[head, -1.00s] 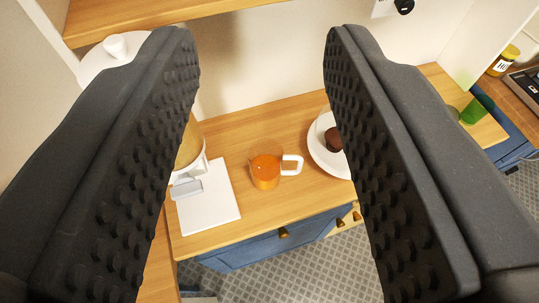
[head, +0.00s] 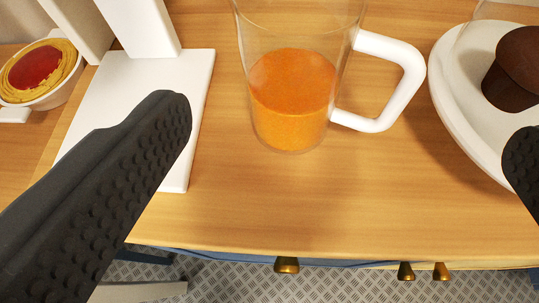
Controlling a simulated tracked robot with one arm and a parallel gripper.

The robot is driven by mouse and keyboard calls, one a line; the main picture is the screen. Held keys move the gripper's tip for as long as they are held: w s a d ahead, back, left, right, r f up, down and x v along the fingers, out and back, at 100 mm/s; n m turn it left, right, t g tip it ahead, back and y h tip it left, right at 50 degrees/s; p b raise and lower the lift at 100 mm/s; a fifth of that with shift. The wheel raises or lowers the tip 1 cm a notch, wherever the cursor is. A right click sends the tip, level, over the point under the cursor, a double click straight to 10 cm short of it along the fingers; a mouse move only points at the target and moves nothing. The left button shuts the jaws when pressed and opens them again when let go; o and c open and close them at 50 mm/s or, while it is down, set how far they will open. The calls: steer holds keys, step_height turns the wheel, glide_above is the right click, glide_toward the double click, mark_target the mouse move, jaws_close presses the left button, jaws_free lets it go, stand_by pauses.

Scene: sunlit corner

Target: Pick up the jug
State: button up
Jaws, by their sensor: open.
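The jug (head: 293,97) is a clear glass vessel with a white handle (head: 400,80) on its right side. It stands upright on the wooden counter (head: 300,205) and holds orange liquid; its top is cut off by the upper edge of the view. My gripper (head: 350,135) is open and empty. Its left finger shows at the lower left and only the tip of its right finger shows at the right edge. The jug appears between the two fingers, farther up in the picture. I see no contact between them.
A white plate (head: 452,95) with a brown muffin (head: 520,70) stands right of the jug. A white stand with a flat base (head: 115,80) is to the left, with a pie in a white dish (head: 45,70) beyond it. The counter's front edge has brass knobs (head: 287,265) below it.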

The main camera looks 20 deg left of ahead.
mark_target(288, 92)
steer(key=shift+y, duration=0.4)
steer(key=w+a+f, duration=0.1)
steer(key=w+f, duration=0.1)
steer(key=w+a+f, duration=0.1)
steer(key=w+f, duration=0.1)
steer(key=f, duration=0.1)
steer(key=w+a+f+b, duration=0.1)
steer(key=w+a+f, duration=0.1)
steer(key=w, duration=0.1)
steer(key=shift+w+f, duration=0.1)
steer(key=shift+f, duration=0.1)
steer(key=shift+b+x, duration=0.45)
steer(key=shift+x, duration=2.15)
steer(key=shift+d+f, duration=0.1)
steer(key=shift+f, duration=0.05)
steer(key=shift+c, duration=0.3)
steer(key=shift+f, duration=0.15)
steer(key=c, duration=1.4)
